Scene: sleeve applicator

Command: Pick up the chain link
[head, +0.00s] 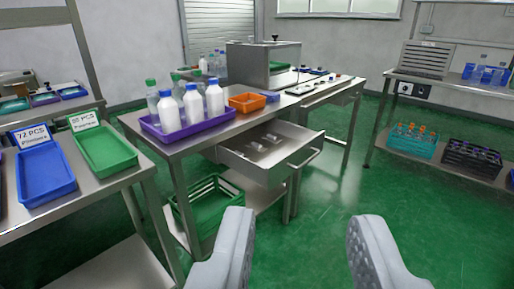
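My gripper (302,222) is open and empty. Its two pale grey fingers stand wide apart at the bottom of the view, with only green floor between them. I cannot make out a chain link for sure. An open metal drawer (306,158) under the middle workbench holds a few small pale pieces (262,143), too small to identify. The drawer is ahead of my gripper and well apart from it. The drawer's front wall and handle face me to the right.
The steel workbench (190,143) carries a purple tray (182,132) of white bottles, an orange bin (247,103) and a metal machine (262,64). A green crate (207,205) sits below. Blue (45,174) and green (105,150) trays stand left.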

